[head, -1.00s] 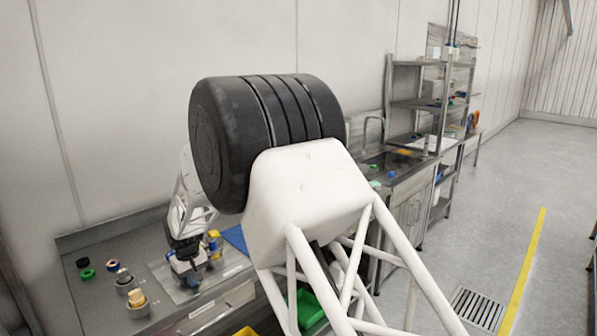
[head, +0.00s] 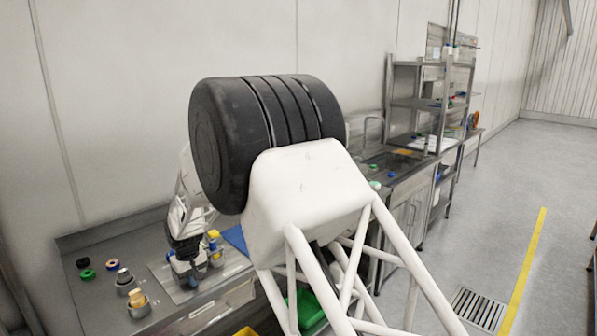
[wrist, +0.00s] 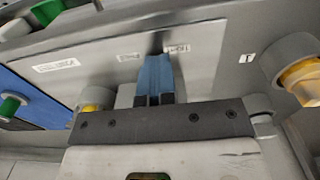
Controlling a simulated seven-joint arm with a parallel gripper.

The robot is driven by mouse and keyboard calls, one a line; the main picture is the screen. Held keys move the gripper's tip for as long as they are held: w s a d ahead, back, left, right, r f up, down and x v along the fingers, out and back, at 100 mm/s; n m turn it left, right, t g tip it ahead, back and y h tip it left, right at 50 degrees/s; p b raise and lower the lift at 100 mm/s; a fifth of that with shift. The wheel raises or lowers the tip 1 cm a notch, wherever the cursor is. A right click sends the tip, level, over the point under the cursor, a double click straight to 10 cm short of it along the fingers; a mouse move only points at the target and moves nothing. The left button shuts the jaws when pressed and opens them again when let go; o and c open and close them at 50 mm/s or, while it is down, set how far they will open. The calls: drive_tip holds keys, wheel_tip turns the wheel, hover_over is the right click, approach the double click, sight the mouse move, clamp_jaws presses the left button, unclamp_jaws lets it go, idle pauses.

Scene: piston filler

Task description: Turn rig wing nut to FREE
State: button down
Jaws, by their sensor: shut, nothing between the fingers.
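My gripper (wrist: 155,82) is shut, with its blue fingers together and nothing visible between them. It points down at a pale metal plate (wrist: 95,62), and the fingertips appear close to small printed labels (wrist: 178,48); their text is too small to read. The rig wing nut cannot be made out clearly; the fingers may hide it. In the head view my gripper (head: 185,262) is low over the rig on the bench, small and partly blended with blue and white parts there. Whether it touches anything cannot be told.
A grey cup with a yellow piece (wrist: 302,76) stands right of the fingers in the wrist view. A yellow-topped part (head: 214,236) stands close beside my gripper. Several caps, one green (head: 88,274), lie at the bench's left. A blue mat (head: 234,238) lies to the right.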

sight(204, 290)
drive_tip(key=shift+d+f, duration=0.25)
drive_tip(key=shift+f, duration=0.3)
drive_tip(key=shift+d+f, duration=0.25)
drive_tip(key=shift+f, duration=0.3)
drive_tip(key=shift+w+d, duration=0.15)
drive_tip(key=shift+d, duration=0.15)
drive_tip(key=shift+w+d, duration=0.25)
drive_tip(key=shift+w, duration=0.1)
drive_tip(key=shift+s+d, duration=0.2)
drive_tip(key=shift+d, duration=0.15)
idle(0.3)
wheel_tip(204, 290, up, 7)
drive_tip(key=shift+w+a, duration=0.2)
drive_tip(key=shift+a, duration=0.1)
idle(0.4)
drive_tip(key=shift+r, duration=0.15)
